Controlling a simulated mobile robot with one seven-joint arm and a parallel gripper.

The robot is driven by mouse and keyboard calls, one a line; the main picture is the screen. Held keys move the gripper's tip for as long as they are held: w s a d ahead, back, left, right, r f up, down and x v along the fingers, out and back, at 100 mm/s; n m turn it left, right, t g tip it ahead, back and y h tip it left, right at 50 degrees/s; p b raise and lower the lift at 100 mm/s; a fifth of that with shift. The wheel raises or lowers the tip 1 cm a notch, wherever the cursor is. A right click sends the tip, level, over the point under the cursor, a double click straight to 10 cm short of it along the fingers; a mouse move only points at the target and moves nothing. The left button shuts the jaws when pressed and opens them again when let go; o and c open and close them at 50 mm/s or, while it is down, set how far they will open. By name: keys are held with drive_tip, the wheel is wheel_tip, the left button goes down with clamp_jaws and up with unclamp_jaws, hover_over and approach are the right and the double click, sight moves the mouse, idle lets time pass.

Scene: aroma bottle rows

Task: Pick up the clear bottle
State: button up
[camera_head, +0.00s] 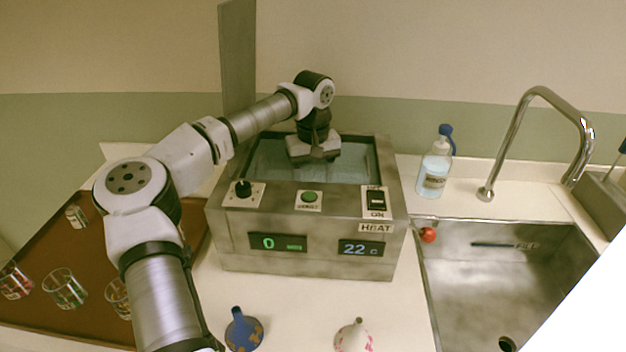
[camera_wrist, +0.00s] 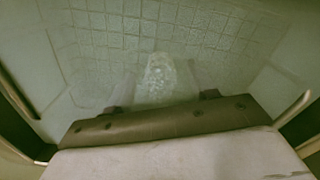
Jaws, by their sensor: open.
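A clear, see-through bottle (camera_wrist: 158,76) shows in the wrist view inside the water bath, against its gridded floor. In the head view my gripper (camera_head: 316,158) reaches down into the bath (camera_head: 218,222), and the bottle is not discernible there.
The bath's metal walls surround my gripper. A wash bottle with a blue cap (camera_head: 435,168) stands right of it, near the tap (camera_head: 540,95) and sink (camera_head: 480,300). A brown tray (camera_head: 60,250) with several glasses lies left.

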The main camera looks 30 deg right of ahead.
drive_tip(key=shift+f, duration=0.1)
drive_tip(key=shift+c, duration=0.3)
drive_tip(key=c, duration=1)
drive_tip(key=shift+c, duration=0.4)
